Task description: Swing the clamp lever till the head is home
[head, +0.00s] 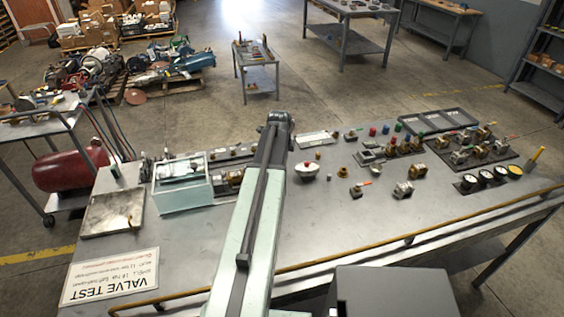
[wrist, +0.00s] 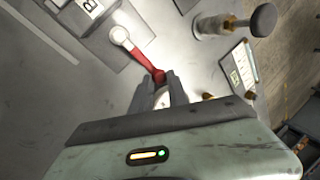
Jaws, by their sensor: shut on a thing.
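In the wrist view, a red lever (wrist: 145,60) runs from a pale round hub (wrist: 120,36) down to the right. My gripper (wrist: 157,77) is shut on the lever's free red end, with one finger on each side. A pale rounded part (wrist: 162,98) shows between the fingers, lower down; I cannot tell what it is. The hub sits beside a grey block. I cannot make out the clamp head or whether it touches anything. In the head view, my arm crosses the bench, and the lever and fingertips cannot be made out.
In the wrist view, a metal cylinder with a dark knob (wrist: 263,20) and a labelled plate (wrist: 241,66) stand to the right. In the head view, the bench (head: 330,240) holds a lidded white bowl (head: 306,171), a glass-sided box (head: 182,190) and several valves; its front middle is clear.

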